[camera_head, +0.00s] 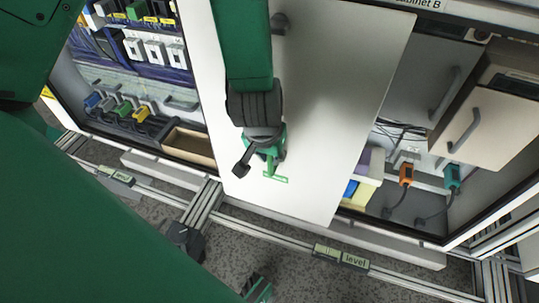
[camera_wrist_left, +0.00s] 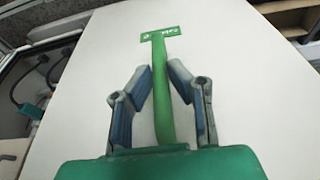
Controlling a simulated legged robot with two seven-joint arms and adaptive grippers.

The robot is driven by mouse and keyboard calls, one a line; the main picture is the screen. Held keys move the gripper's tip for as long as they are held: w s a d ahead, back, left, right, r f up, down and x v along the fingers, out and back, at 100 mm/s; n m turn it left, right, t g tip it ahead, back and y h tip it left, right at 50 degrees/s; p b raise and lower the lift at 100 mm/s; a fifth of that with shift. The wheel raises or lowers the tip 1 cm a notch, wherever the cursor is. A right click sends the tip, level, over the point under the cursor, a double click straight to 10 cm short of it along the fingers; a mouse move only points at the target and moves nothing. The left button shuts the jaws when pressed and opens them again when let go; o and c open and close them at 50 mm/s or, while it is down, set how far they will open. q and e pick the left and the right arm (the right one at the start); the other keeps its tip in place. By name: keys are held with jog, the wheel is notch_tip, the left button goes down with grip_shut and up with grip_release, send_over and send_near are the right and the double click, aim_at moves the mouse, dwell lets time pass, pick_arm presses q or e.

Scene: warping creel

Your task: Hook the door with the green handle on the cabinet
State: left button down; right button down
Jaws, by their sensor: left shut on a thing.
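The white door (camera_head: 330,110) stands in the middle of the head view, with open cabinet interior on both sides. The green handle (camera_head: 271,162) is a narrow bar with a small green label plate on the door's lower left part. In the left wrist view the green handle (camera_wrist_left: 161,85) runs from its label plate down between my fingers. My left gripper (camera_head: 262,150) is shut on the green handle; its fingers (camera_wrist_left: 161,88) lie on either side of the bar. My own gripper partly hides the handle in the head view. My right gripper is not clearly seen.
The left compartment holds rows of modules (camera_head: 150,48) and an open tan box (camera_head: 190,146). The right compartment holds an orange plug (camera_head: 406,174), a teal plug (camera_head: 452,177) and a beige drawer front (camera_head: 490,128). Metal rails (camera_head: 290,240) run along the floor in front.

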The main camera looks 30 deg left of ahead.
pick_arm(q)
jog(key=shift+w+a+p, duration=0.2)
jog(key=shift+w+p, duration=0.35)
jog(key=shift+w, duration=0.3)
jog(key=shift+w+a+p, duration=0.2)
jog(key=shift+w+p, duration=0.3)
jog(key=shift+w, duration=0.35)
jog(key=shift+w+a+r+p, duration=0.1)
jog(key=shift+w+r+p, duration=0.05)
jog(key=shift+w+p, duration=0.35)
jog(key=c, duration=1.4)
grip_release()
jog(key=shift+s, duration=0.2)
jog(key=v, duration=1.1)
jog(key=shift+r, duration=0.4)
